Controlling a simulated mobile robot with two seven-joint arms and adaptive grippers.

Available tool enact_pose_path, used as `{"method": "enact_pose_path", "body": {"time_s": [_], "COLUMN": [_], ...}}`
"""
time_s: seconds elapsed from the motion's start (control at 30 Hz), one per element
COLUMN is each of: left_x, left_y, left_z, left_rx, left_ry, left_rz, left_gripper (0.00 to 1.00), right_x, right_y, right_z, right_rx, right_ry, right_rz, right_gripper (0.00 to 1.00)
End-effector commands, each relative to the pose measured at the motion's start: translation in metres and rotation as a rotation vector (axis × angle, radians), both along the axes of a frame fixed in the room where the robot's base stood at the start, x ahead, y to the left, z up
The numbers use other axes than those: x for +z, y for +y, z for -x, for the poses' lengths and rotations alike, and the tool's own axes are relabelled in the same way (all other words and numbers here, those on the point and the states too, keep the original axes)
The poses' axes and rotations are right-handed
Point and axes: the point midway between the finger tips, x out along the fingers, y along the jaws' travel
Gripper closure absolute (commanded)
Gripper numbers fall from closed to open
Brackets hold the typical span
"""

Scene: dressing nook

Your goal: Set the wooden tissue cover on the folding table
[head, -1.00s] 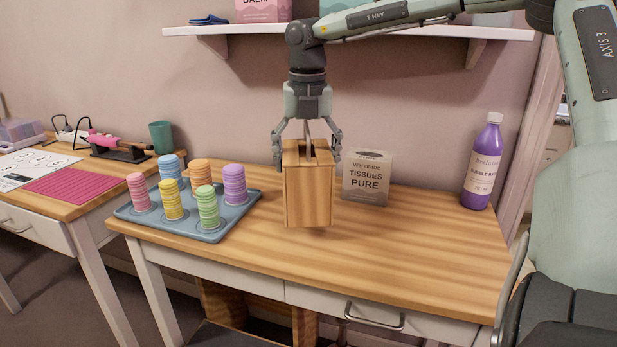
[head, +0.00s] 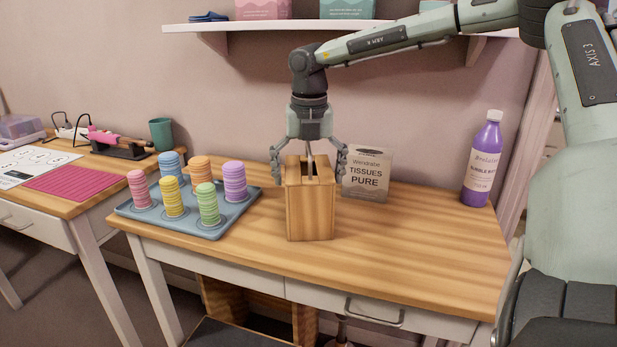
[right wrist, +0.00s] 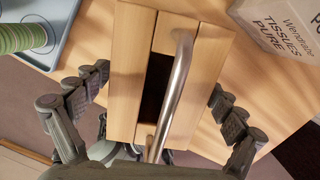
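The wooden tissue cover (head: 311,212) is a tall light-wood box with a dark slot in its top. It stands upright on a wood-topped table (head: 420,245) with white legs and drawers; I cannot tell whether this table folds. My right gripper (head: 308,170) points down over the cover, its fingers spread on either side of the top. In the right wrist view the cover (right wrist: 130,70) lies between the finger pads, with small gaps at its sides. A curved metal bar (right wrist: 176,85) crosses above its slot. My left gripper is not in view.
A grey-blue tray (head: 240,209) with several coloured roller stacks stands left of the cover. A tissue carton (head: 367,175) is close behind it, to the right. A purple bottle (head: 481,165) stands at the far right. The table's front and right-middle are clear.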

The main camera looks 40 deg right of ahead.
Motion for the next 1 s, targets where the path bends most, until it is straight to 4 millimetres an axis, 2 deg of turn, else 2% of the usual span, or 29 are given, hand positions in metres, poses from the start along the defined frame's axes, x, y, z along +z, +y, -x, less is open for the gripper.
{"method": "enact_pose_path", "body": {"time_s": [0.4,0.43,0.63,0.8,1.0], "left_x": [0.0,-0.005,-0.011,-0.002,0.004], "left_y": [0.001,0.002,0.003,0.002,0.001], "left_z": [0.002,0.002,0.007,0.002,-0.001], "left_rx": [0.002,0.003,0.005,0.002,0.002], "left_ry": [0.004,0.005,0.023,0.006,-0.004], "left_rz": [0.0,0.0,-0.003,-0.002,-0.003], "left_gripper": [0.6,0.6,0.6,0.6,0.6], "right_x": [0.004,0.007,0.044,0.081,0.111], "right_y": [0.0,0.0,0.003,0.006,0.008], "right_z": [0.0,0.0,0.003,0.006,0.01], "right_rx": [0.0,0.0,0.0,-0.001,0.0], "right_ry": [0.0,-0.003,-0.005,-0.004,-0.001], "right_rz": [0.0,0.001,0.003,0.002,0.002], "right_gripper": [0.0,0.0,0.0,0.0,0.0]}}
